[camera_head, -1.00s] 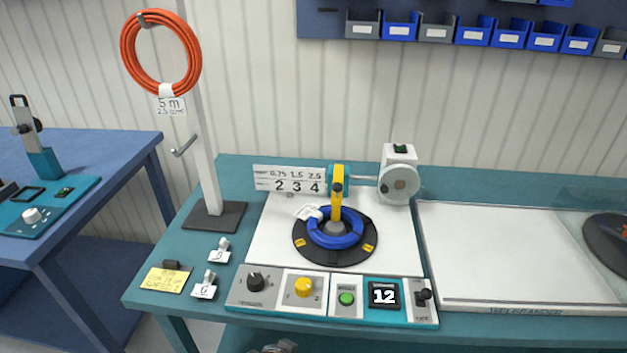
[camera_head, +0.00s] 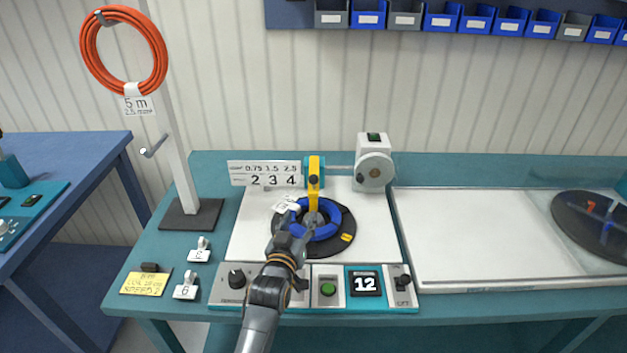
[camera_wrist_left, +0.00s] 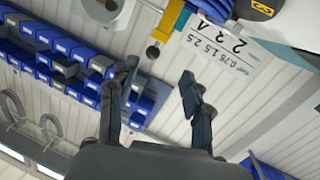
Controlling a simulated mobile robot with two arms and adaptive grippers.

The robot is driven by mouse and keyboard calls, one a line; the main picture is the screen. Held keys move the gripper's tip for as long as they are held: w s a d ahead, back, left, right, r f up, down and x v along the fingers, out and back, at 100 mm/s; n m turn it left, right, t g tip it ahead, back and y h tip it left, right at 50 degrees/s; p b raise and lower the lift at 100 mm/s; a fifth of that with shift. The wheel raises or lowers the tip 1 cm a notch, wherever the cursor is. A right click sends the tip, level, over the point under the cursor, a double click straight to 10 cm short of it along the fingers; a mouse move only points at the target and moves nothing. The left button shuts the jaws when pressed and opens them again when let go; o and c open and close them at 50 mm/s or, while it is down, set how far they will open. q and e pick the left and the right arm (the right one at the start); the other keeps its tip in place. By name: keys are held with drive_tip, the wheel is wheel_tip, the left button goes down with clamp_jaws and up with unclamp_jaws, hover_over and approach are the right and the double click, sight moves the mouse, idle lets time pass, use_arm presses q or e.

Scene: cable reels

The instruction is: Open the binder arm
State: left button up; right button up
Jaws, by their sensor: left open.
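The yellow binder arm (camera_head: 314,186) stands over the blue cable coil (camera_head: 325,231) on the black reel disc (camera_head: 345,215) of the winding machine. It runs from a teal block at its top down to the coil's hub. My left gripper (camera_head: 297,222) comes in from the lower left, over the near left side of the coil, and partly hides it. In the left wrist view the two fingers of the left gripper (camera_wrist_left: 158,82) are apart with nothing between them. The yellow arm (camera_wrist_left: 167,22) shows beyond the fingers there. Contact cannot be seen. My right gripper is not in view.
An orange coil (camera_head: 84,55) hangs at left. The white tray (camera_head: 470,235) has free room.

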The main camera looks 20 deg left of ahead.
sight(312, 183)
use_arm(q)
drive_tip(key=shift+t, duration=0.4)
drive_tip(key=w+b, duration=0.3)
drive_tip(key=w, duration=0.1)
drive_tip(key=w+b, duration=0.3)
drive_tip(key=w, duration=0.2)
drive_tip(key=w+a+r+b, duration=0.1)
drive_tip(key=w+b, duration=0.3)
drive_tip(key=shift+w, duration=0.4)
drive_tip(key=shift+w+r+b, duration=0.2)
drive_tip(key=shift+w+b, duration=0.15)
drive_tip(key=shift+w, duration=0.25)
clamp_jaws()
